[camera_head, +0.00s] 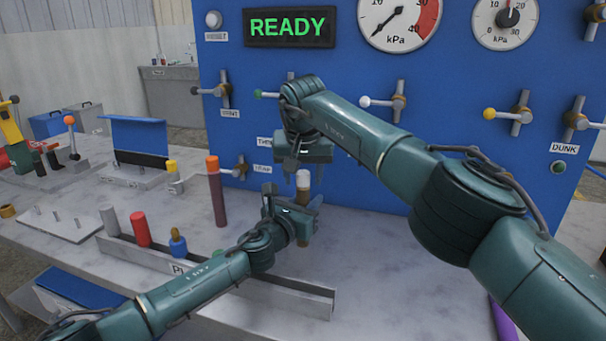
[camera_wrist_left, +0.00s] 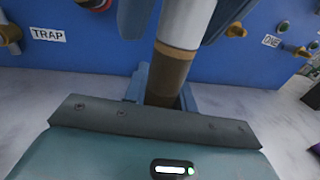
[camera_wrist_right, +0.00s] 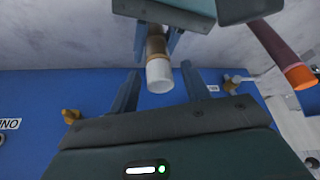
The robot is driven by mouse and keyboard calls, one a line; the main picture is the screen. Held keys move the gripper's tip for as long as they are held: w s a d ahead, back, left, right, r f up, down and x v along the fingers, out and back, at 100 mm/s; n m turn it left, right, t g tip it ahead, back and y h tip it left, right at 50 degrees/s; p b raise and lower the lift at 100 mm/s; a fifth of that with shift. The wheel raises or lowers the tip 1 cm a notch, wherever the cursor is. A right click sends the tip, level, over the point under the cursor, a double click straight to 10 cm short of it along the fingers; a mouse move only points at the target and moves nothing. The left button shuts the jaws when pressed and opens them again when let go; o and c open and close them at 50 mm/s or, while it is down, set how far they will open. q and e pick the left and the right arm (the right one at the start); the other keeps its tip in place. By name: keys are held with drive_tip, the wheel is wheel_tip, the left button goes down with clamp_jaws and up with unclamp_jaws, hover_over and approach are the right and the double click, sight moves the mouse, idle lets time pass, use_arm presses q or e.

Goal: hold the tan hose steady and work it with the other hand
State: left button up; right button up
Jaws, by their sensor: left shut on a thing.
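The tan hose (camera_head: 303,181) stands upright in front of the blue panel, with a white upper end and a brown body. My left gripper (camera_head: 298,210) is shut on its brown part, which also shows in the left wrist view (camera_wrist_left: 168,76). My right gripper (camera_head: 304,170) is above the hose, its fingers pointing down and spread apart. In the right wrist view the white end (camera_wrist_right: 160,77) shows between the open right fingers (camera_wrist_right: 160,88), with a gap on each side. The left gripper hides part of the hose.
A dark red hose with an orange end (camera_head: 214,188) stands to the left. A metal rail (camera_head: 280,295) with several coloured pegs lies in front. The blue panel (camera_head: 258,65) with valve handles, gauges and a READY sign rises behind. A purple object (camera_head: 503,320) is at lower right.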

drive_tip(key=shift+o, duration=0.2)
drive_tip(key=shift+r, duration=0.15)
drive_tip(key=v, duration=1.2)
drive_tip(key=s+a+f+m+y, duration=0.3)
drive_tip(key=a+f+m+y, duration=0.3)
drive_tip(key=y, duration=0.8)
drive_tip(key=s+d+f+m+t+h, duration=0.1)
drive_tip(key=d+f+m+t+h, duration=0.15)
drive_tip(key=d+m+t, duration=0.6)
drive_tip(key=s+d+f+m+t+h, duration=0.15)
drive_tip(key=d+f+m, duration=0.3)
drive_tip(key=m, duration=0.95)
drive_tip(key=shift+y, duration=0.3)
drive_tip(key=x, duration=0.8)
drive_tip(key=r+x, duration=0.1)
drive_tip(key=x, duration=0.3)
drive_tip(key=shift+w+d, duration=0.1)
drive_tip(key=shift+w, duration=0.1)
drive_tip(key=c, duration=1)
